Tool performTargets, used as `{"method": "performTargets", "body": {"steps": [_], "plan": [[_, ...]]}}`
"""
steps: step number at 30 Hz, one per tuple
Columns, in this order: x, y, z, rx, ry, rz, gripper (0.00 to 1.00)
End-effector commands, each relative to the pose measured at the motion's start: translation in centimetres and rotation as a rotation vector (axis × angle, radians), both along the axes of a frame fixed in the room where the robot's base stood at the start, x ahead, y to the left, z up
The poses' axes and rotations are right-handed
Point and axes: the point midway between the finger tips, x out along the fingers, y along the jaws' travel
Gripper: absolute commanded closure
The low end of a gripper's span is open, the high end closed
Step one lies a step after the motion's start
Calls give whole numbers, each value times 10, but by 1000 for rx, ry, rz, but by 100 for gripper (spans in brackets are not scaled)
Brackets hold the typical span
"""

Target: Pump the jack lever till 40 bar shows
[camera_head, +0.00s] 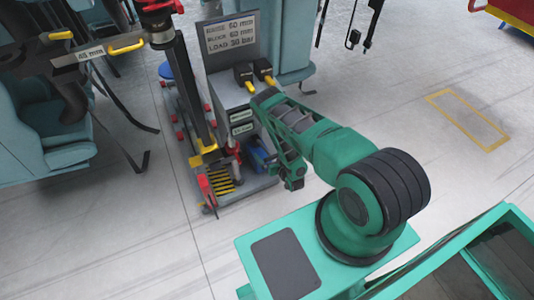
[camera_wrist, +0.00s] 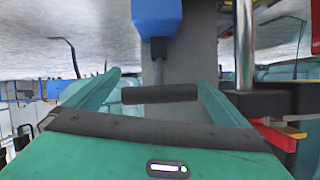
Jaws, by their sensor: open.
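The jack stand (camera_head: 235,95) is grey, with a sign plate (camera_head: 231,33) on top; its LOAD line seems to read 38 bar, with blurred digits. A blue pump part (camera_head: 258,154) sits low on its right side and shows at the top of the wrist view (camera_wrist: 157,17). My gripper (camera_head: 292,182) is beside the stand's lower right. In the wrist view its green fingers (camera_wrist: 160,84) are open. A dark horizontal bar (camera_wrist: 160,94), apparently the lever's grip, shows between them; its right end is close to the right finger. I cannot tell whether they touch.
Two black, yellow-tipped controls (camera_head: 254,76) are on the stand. A red-and-black column (camera_head: 185,80) rises beside it, with a yellow-striped foot plate (camera_head: 220,181) below. Teal train seats (camera_head: 50,120) and hanging straps are at left. Floor at right is clear around a yellow outline (camera_head: 467,120).

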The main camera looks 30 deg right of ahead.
Motion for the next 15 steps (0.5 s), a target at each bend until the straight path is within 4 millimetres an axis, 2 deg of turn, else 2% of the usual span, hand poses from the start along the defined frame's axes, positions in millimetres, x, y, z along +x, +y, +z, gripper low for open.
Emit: {"method": "performTargets", "body": {"steps": [6, 15], "plan": [[24, -2, -10, -1, -1, -2, 0], [32, -1, -13, -2, 1, -1, 0]]}}
